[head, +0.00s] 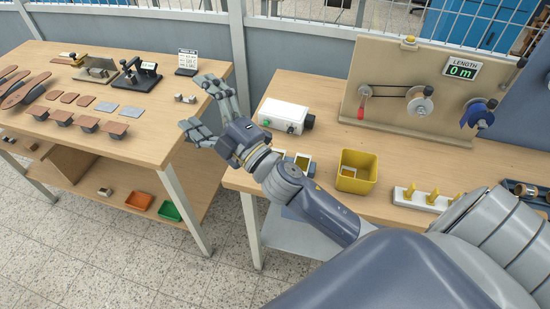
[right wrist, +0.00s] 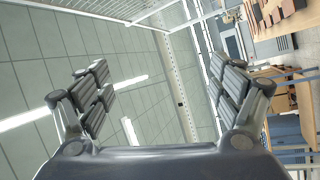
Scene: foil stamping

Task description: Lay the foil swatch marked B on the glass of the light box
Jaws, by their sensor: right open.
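My right gripper (head: 197,106) is open and empty, raised in front of the gap between the two benches. In the right wrist view its fingers (right wrist: 163,88) are spread wide with nothing between them. A white box (head: 286,115) with a green button and dark knob stands on the right bench; it may be the light box, but I cannot make out its glass. Two small framed pieces, one of them the yellowish piece (head: 303,160), lie beside my right wrist, partly hidden by it. I cannot read a letter B on any piece. My left gripper is out of view.
A yellow bin (head: 357,171) holding a pale square piece and a white rack (head: 424,201) with yellow pegs stand on the right bench. A winding board (head: 400,90) rises behind them. The left bench (head: 130,140) carries leather pieces and small presses.

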